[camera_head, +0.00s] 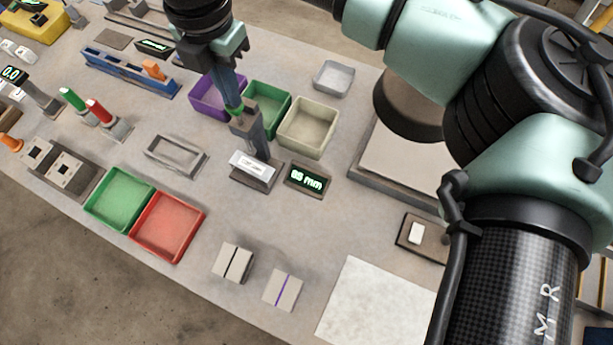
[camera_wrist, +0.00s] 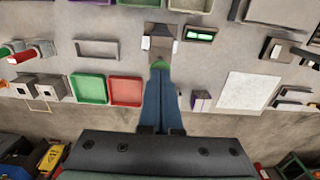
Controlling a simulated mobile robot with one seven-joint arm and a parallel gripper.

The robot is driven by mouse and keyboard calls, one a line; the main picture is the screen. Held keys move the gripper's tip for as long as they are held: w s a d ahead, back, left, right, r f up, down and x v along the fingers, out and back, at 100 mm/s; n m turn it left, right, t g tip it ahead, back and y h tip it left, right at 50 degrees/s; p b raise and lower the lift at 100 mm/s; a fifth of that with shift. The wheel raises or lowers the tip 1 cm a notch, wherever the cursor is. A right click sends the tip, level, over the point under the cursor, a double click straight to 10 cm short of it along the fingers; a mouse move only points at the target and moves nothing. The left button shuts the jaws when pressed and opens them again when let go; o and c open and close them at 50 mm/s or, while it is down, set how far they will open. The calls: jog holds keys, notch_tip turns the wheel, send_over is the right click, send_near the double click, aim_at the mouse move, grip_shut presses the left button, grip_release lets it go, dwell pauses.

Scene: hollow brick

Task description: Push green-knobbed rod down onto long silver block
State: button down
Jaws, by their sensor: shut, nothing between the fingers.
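The green-knobbed rod shows its green knob (camera_head: 234,111) right under my fingertips, at the top of a grey gauge post. The knob also shows in the wrist view (camera_wrist: 159,65) at the finger ends. The rod below the knob is mostly hidden by the post. The long silver block (camera_head: 252,164) lies on the gauge's base, at the foot of the post. In the wrist view part of the block (camera_wrist: 147,43) shows beyond the knob. My gripper (camera_head: 231,100) is shut and empty, pointing down at the knob. I cannot tell whether it touches the knob.
A display (camera_head: 307,180) beside the gauge appears to read 83 mm. Purple (camera_head: 208,108), green (camera_head: 285,118) and beige (camera_head: 325,143) bins stand close behind the gauge. A grey rectangular frame (camera_head: 151,153) lies to its left.

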jog(key=shift+f+b, duration=0.95)
jog(key=shift+f, duration=1.25)
notch_tip(320, 180, up, 7)
jog(key=p, duration=0.6)
jog(key=shift+p, duration=0.4)
